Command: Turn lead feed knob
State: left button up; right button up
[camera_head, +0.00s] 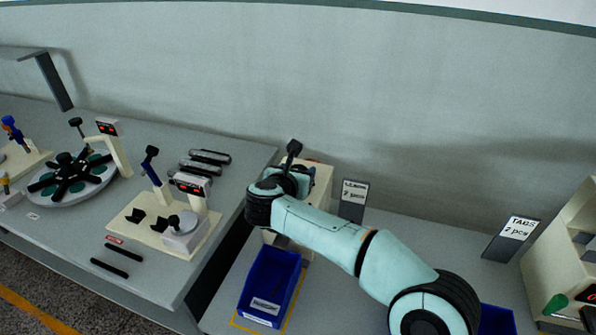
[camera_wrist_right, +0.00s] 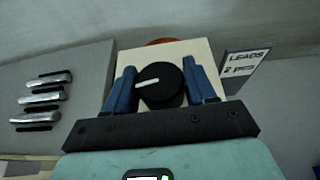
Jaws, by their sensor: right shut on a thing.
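The lead feed knob (camera_wrist_right: 160,92) is a round black dial with a white pointer line, seen in the right wrist view on the front of a cream box (camera_wrist_right: 208,48). The pointer lies nearly level, its right end slightly higher. My right gripper (camera_wrist_right: 159,72) has its two blue fingers on either side of the knob and is shut on it. In the head view my right wrist covers the knob and most of the cream lead box (camera_head: 322,184). My left gripper is in neither view.
A "LEADS 2 pcs" sign (camera_head: 353,200) stands right of the box. A blue bin (camera_head: 268,286) sits below my wrist. The left table (camera_head: 60,225) carries a round turntable (camera_head: 70,180), a fixture (camera_head: 165,225) and dark bars. A "TAGS" sign (camera_head: 511,238) stands at right.

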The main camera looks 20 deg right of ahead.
jog(key=shift+r+m+g+h+p, duration=0.1)
jog(key=shift+m+g+h+p, duration=0.25)
jog(key=shift+m+g+h, duration=0.4)
jog(key=shift+m, duration=0.25)
jog(key=o, duration=0.9)
jog(key=shift+o, duration=0.2)
jog(key=v, duration=1.3)
jog(key=shift+a, duration=0.2)
